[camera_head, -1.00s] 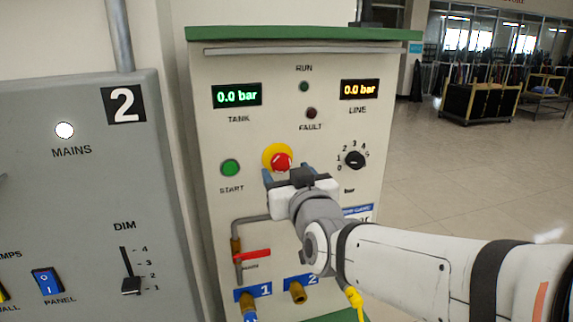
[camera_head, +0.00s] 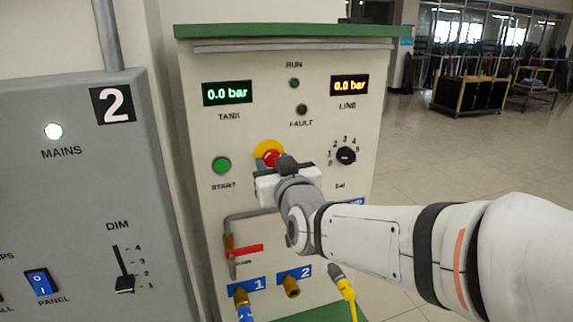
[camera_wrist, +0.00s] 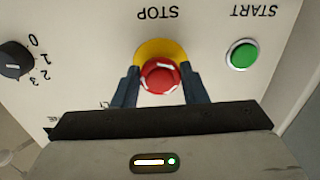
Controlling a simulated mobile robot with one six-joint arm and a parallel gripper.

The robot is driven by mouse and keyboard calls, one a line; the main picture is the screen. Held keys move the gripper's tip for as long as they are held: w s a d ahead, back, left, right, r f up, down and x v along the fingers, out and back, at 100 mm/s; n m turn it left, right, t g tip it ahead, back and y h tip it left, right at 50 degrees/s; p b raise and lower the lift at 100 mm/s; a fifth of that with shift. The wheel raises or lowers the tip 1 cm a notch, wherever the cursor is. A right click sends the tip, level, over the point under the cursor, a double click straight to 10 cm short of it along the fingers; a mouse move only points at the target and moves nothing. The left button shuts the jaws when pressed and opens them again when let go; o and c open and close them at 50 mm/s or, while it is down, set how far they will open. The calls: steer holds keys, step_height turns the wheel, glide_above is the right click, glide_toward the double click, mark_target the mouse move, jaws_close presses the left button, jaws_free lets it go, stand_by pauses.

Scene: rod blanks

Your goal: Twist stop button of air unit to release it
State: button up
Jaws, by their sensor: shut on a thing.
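The red stop button (camera_head: 271,158) sits on a yellow disc (camera_head: 262,149) on the cream front of the air unit (camera_head: 215,130). In the wrist view the red stop button (camera_wrist: 160,76) shows white marks on its cap, with the yellow disc (camera_wrist: 152,47) behind it and the word STOP upside down. My gripper (camera_wrist: 160,82) has one dark finger on each side of the red cap and is shut on it. In the head view my gripper (camera_head: 273,170) covers the lower part of the button.
The green start button (camera_head: 221,165) is left of the stop button, and a black dial (camera_head: 346,156) is to its right. Both displays read 0.0 bar. A red-handled valve (camera_head: 245,250) and two numbered outlets lie below. A grey panel (camera_head: 75,180) stands at the left.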

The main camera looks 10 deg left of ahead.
steer(key=c, duration=0.3)
steer(key=shift+f+b, duration=0.15)
steer(key=shift+b, duration=0.55)
steer(key=shift+m+b, duration=0.4)
steer(key=shift+b, duration=0.2)
steer(key=o, duration=1)
